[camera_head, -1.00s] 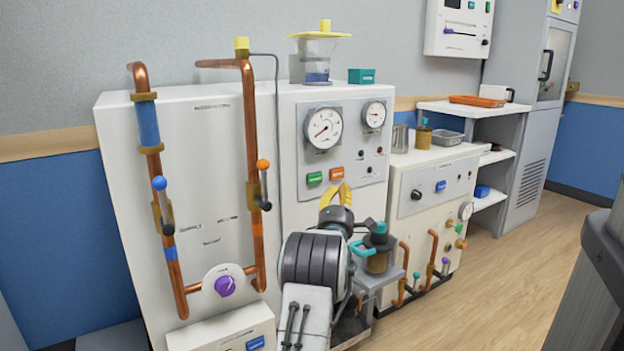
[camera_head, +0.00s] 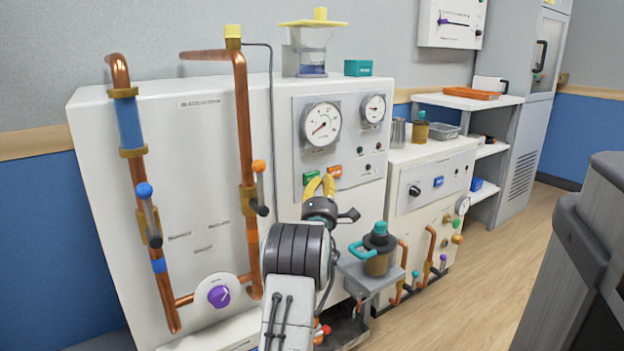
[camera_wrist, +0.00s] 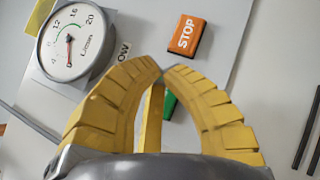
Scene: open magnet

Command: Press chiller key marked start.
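The green key (camera_head: 311,178) sits on the grey gauge panel, left of the orange key (camera_head: 335,172). In the wrist view the orange key (camera_wrist: 187,35) reads STOP. The green key (camera_wrist: 170,105) shows there only as a sliver behind my right finger; its marking is hidden. My gripper (camera_head: 321,182) has yellow fingers in front of the panel by the green key. In the wrist view my gripper (camera_wrist: 162,69) has its tips together with nothing between them. I cannot tell whether the tips touch the panel.
Two round gauges (camera_head: 321,124) (camera_head: 374,108) sit above the keys. Copper pipes (camera_head: 246,140) with valves run up the left cabinet front. A small shelf (camera_head: 366,283) with a brown jar (camera_head: 379,262) juts out right of my arm. A dark grey body (camera_head: 590,250) stands at the right edge.

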